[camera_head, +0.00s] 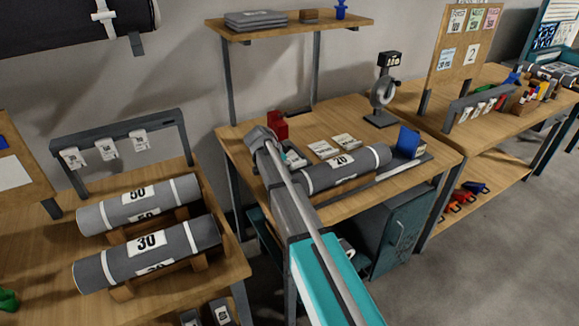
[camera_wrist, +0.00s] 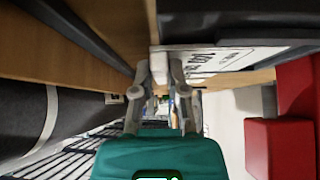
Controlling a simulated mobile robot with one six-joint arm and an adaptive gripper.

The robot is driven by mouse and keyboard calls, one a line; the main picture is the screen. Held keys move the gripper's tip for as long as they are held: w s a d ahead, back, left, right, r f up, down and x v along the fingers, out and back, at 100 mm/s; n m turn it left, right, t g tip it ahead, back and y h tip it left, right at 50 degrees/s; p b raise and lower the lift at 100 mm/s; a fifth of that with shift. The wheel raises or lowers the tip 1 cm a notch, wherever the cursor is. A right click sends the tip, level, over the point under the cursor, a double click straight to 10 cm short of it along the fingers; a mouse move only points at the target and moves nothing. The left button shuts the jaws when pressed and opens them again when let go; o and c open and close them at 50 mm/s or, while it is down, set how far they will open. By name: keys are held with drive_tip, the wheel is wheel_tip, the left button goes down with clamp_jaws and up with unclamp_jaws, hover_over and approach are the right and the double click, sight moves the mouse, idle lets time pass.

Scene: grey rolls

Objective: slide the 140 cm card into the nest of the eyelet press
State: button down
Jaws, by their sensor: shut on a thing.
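The red eyelet press (camera_head: 277,126) stands near the back left of the middle bench. It shows as red blocks at the right of the wrist view (camera_wrist: 270,147). My gripper (camera_wrist: 160,72) is shut on a white card with dark print (camera_wrist: 215,62), which reaches right from the fingertips. Its number is not readable. In the head view my arm mostly hides the gripper (camera_head: 291,158), which is at the bench's left part, just in front of the press. The nest cannot be made out, and I cannot tell whether the card touches the press.
A grey roll marked 20 (camera_head: 343,170) lies on the bench right of my arm. Two pale cards (camera_head: 323,150) lie behind it. A blue block (camera_head: 408,142) and a gauge stand (camera_head: 382,95) are farther right. Rolls marked 50 and 30 (camera_head: 148,250) lie on the left table.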

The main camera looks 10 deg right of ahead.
drive_tip(key=shift+w+a, duration=0.2)
drive_tip(key=shift+w, duration=0.45)
drive_tip(key=shift+w+a, duration=0.2)
drive_tip(key=shift+w, duration=0.45)
drive_tip(key=c, duration=0.6)
unclamp_jaws()
drive_tip(key=shift+r, duration=0.15)
wheel_tip(320, 180, up, 9)
drive_tip(key=p, duration=0.9)
drive_tip(key=shift+r, duration=0.1)
